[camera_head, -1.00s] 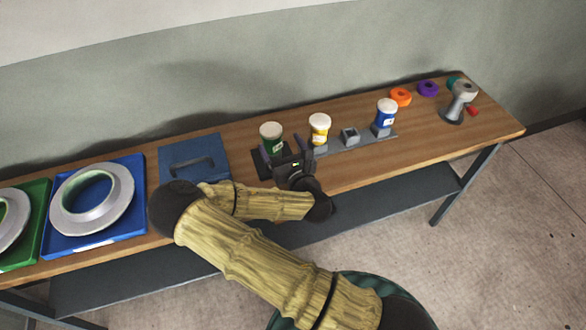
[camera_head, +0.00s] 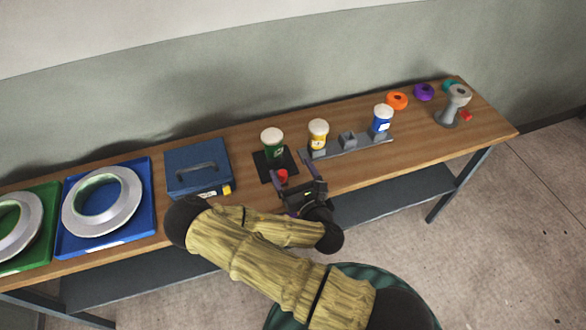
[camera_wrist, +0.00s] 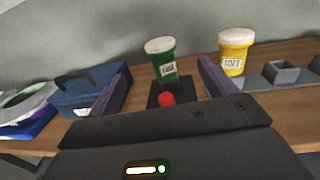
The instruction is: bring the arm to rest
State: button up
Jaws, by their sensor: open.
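My gripper (camera_head: 298,178) is open and empty, near the front edge of the wooden bench (camera_head: 355,172). In the wrist view its two purple fingers stand wide apart, with nothing between them. Beyond it a green jar with a white lid (camera_head: 272,143) stands upright on a black mat (camera_head: 262,167); the jar also shows in the wrist view (camera_wrist: 163,62). A red object (camera_head: 282,176) lies at the mat's front, also visible in the wrist view (camera_wrist: 166,99). My gripper appears apart from both.
A yellow jar (camera_head: 318,134) and a blue jar (camera_head: 382,119) stand in a grey rack (camera_head: 350,147) with an empty socket between them. A blue toolbox (camera_head: 197,168) is left. Ring moulds on a blue tray (camera_head: 148,222) and green tray (camera_head: 47,240) lie farther left. Tape rolls (camera_head: 397,100) sit far right.

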dwell(0.4)
jog(key=w+d+f+m+g+h, duration=0.1)
jog(key=d+f+m+g+h, duration=0.15)
jog(key=d+m+h, duration=0.6)
jog(key=w+d+f+m+g+h, duration=0.1)
jog(key=d+m+g+h, duration=0.15)
jog(key=m, duration=1.05)
jog(key=s+d+r+m+g+y, duration=0.1)
jog(key=s+r+m+g+y, duration=0.3)
jog(key=s+r+m+g, duration=0.5)
jog(key=s+r+m, duration=0.5)
jog(key=r+m, duration=0.2)
jog(key=m, duration=0.2)
jog(key=shift+s+d+m+y, duration=0.2)
jog(key=shift+s+m+y, duration=0.1)
jog(key=shift+s+m, duration=0.05)
